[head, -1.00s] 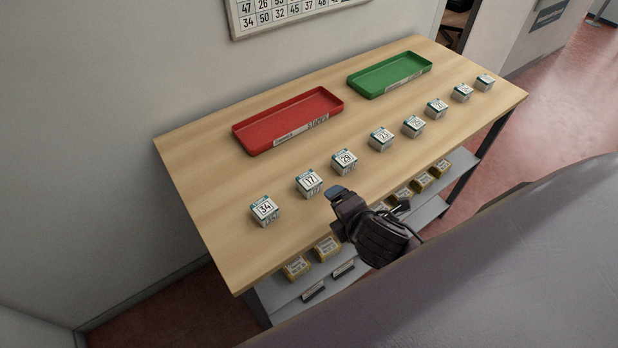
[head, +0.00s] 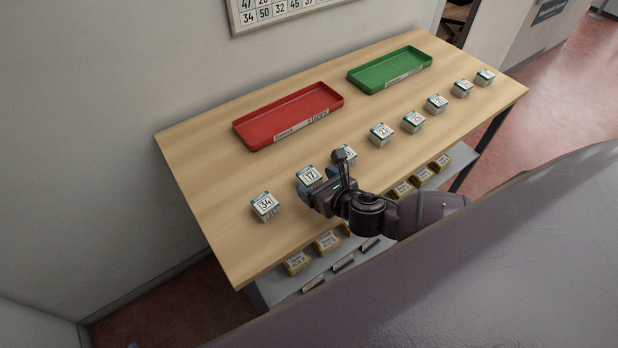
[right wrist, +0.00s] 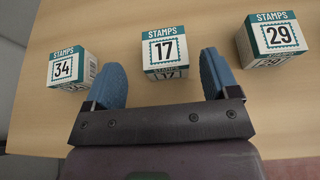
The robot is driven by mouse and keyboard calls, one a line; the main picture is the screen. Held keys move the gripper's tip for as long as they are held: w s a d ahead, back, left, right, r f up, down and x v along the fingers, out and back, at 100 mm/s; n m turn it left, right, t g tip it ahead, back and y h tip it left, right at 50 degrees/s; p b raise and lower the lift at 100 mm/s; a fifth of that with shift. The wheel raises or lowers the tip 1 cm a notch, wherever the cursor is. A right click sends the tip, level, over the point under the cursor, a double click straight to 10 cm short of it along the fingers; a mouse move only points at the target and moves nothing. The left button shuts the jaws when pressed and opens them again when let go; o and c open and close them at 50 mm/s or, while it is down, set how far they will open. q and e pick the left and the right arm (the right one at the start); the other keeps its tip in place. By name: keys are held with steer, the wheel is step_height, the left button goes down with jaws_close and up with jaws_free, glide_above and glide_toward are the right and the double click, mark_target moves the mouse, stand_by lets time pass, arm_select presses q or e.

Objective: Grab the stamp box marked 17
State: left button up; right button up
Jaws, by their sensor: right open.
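The stamp box marked 17 (head: 309,177) is a small white and teal cube standing upright in the row along the front of the counter. It is in the upper middle of the right wrist view (right wrist: 164,48). My right gripper (head: 325,176) is open, with its blue fingers (right wrist: 161,72) on either side of box 17's near part. Gaps show between the fingers and the box, and nothing is held. In the head view the gripper hides part of box 17's right side. My left gripper is not in view.
Box 34 (head: 265,206) stands left of box 17, and box 29 (right wrist: 276,38) right of it, close to the fingers. More stamp boxes continue to the right. A red tray (head: 240,137) and a green tray (head: 357,88) lie behind. Yellow boxes (head: 297,262) are on the shelf below.

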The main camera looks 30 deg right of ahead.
mark_target(312, 178)
steer(key=shift+d+x, duration=0.15)
steer(key=shift+x, duration=1.3)
steer(key=shift+d+x, duration=0.1)
steer(key=shift+x, duration=1.3)
steer(key=shift+f, duration=0.15)
steer(key=c, duration=1)
